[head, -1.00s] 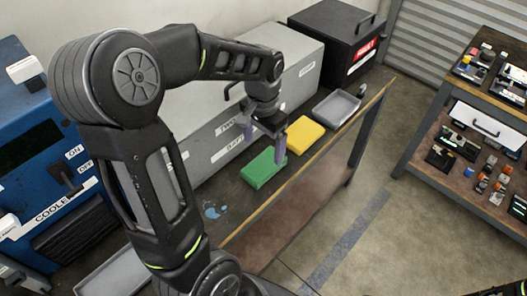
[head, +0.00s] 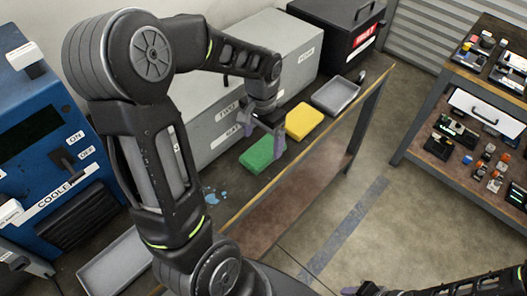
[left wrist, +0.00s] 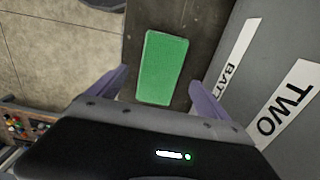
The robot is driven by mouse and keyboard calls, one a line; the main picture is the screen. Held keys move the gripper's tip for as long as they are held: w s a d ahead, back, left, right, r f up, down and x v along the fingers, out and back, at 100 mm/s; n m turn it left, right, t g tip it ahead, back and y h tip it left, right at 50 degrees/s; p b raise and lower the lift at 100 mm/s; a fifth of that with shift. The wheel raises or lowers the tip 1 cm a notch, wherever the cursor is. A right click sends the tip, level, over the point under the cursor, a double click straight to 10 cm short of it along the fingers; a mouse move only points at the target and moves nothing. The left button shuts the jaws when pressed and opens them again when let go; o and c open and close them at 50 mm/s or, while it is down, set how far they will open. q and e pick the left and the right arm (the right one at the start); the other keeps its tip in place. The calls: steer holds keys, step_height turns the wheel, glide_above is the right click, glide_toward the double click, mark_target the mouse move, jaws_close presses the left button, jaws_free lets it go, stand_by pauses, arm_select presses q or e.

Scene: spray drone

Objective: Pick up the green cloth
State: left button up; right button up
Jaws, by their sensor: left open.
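The green cloth (head: 257,152) lies flat as a folded rectangle on the dark bench top, in front of the grey cabinet. My left gripper (head: 263,134) is open and empty above it in the head view, one finger overlapping the cloth's right end. In the left wrist view the green cloth (left wrist: 162,68) shows between the two spread purple fingers of the left gripper (left wrist: 158,88). It lies beyond the fingertips with no visible contact.
A yellow cloth (head: 305,122) lies just beyond the green one, then a grey tray (head: 337,97). The grey cabinet (head: 213,137) borders the bench behind. Blue spots (head: 216,195) mark the bench nearer me. A shelf unit (head: 440,130) stands right, across open floor.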

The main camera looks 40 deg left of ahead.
mark_target(262, 152)
arm_select(q)
step_height(262, 152, down, 4)
steer(key=shift+s+f+p, duration=0.15)
steer(key=shift+f+p, duration=0.1)
steer(key=shift+p, duration=0.05)
steer(key=shift+c, duration=0.6)
steer(key=c, duration=1.3)
steer(key=shift+r, duration=0.1)
step_height(262, 152, up, 10)
steer(key=shift+f+b, duration=0.1)
steer(key=shift+b, duration=0.25)
